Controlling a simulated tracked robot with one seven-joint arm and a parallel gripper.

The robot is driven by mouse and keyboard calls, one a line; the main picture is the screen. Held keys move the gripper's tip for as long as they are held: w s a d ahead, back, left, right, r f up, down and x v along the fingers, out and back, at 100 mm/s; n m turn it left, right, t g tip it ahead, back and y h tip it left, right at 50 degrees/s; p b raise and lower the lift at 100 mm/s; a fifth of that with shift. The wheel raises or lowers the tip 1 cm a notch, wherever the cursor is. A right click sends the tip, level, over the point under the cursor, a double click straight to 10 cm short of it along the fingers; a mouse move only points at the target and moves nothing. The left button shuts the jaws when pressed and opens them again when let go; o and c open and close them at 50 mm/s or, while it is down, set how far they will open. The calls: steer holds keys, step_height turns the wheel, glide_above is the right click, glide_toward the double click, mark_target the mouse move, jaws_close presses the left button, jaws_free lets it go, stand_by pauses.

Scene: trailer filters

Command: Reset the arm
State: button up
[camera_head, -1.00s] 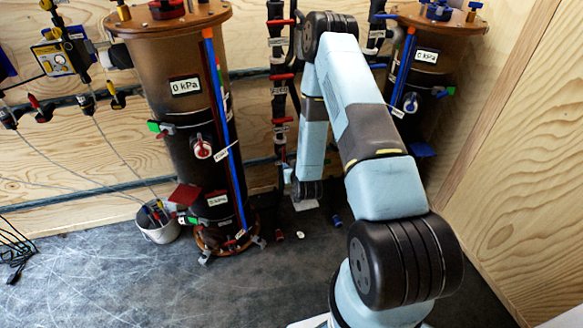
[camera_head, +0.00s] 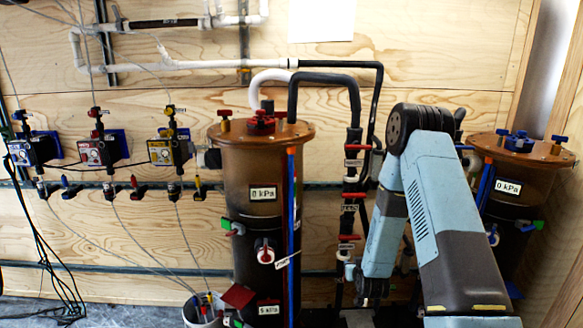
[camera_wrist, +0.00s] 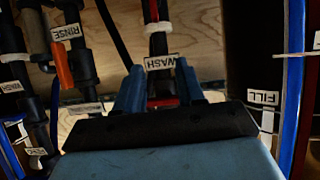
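My arm (camera_head: 440,215) is folded in the right half of the head view. Its upper link rises to a black elbow, and its forearm hangs down in front of the pipes between two brown filter columns. The fingertips cannot be made out in the head view. In the wrist view, my gripper (camera_wrist: 158,85) shows two blue fingers standing apart with nothing between them. A pipe with a WASH label (camera_wrist: 160,62) lies beyond the fingers. I cannot tell how far away it is.
The left filter column (camera_head: 262,180) and right filter column (camera_head: 515,205) flank the arm. Black pipes (camera_head: 352,190) with red valves run close behind the forearm. A white bucket (camera_head: 200,312) stands at the lower left. RINSE (camera_wrist: 66,32) and FILL (camera_wrist: 263,97) labels flank the gripper.

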steer(key=s+r+g, duration=0.2)
steer(key=s+r, duration=0.2)
steer(key=r, duration=1)
steer(key=s+r+g, duration=0.1)
steer(key=s+r, duration=0.3)
steer(key=r, duration=1)
steer(key=s+r+g, duration=0.1)
steer(key=s+r, duration=0.4)
steer(key=s, duration=0.5)
steer(key=s+r+g, duration=0.1)
steer(key=s+r, duration=0.4)
steer(key=s, duration=0.5)
steer(key=s+r+g, duration=0.1)
steer(key=s+r, duration=0.4)
steer(key=s, duration=0.5)
steer(key=shift+s+d+r+m+g, duration=0.15)
steer(key=shift+s+d+m+g, duration=0.15)
steer(key=shift+g, duration=0.1)
